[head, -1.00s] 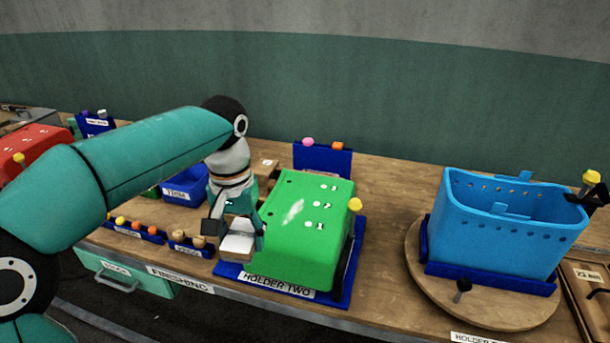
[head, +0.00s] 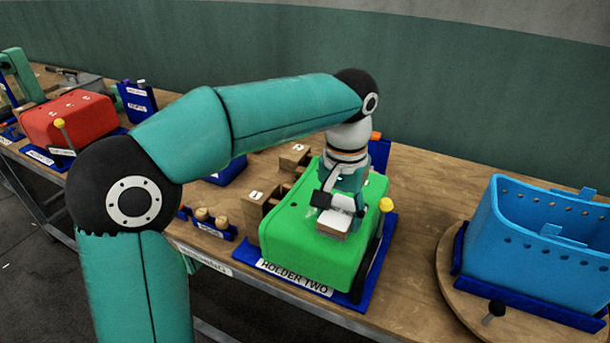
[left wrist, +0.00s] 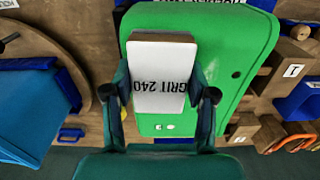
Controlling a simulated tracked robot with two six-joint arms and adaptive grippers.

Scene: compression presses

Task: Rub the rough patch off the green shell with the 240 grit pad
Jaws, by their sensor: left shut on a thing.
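The green shell (head: 300,232) sits in the blue holder labelled HOLDER TWO (head: 375,283), and it also shows in the left wrist view (left wrist: 222,50). My left gripper (head: 338,207) is over the top of the shell. In the left wrist view it is shut on the white pad marked GRIT 240 (left wrist: 160,72), with one finger on each side. The pad (head: 334,222) is at the shell's top face; whether it touches cannot be told. The rough patch is not visible; the pad and gripper cover part of the top. My right gripper is not in view.
A yellow-topped pin (head: 386,204) stands at the shell's right edge. A blue perforated bin (head: 540,245) stands on a round wooden turntable (head: 446,270) at right. A red shell (head: 68,118) is at far left. Wooden blocks (head: 294,156) lie behind the green shell.

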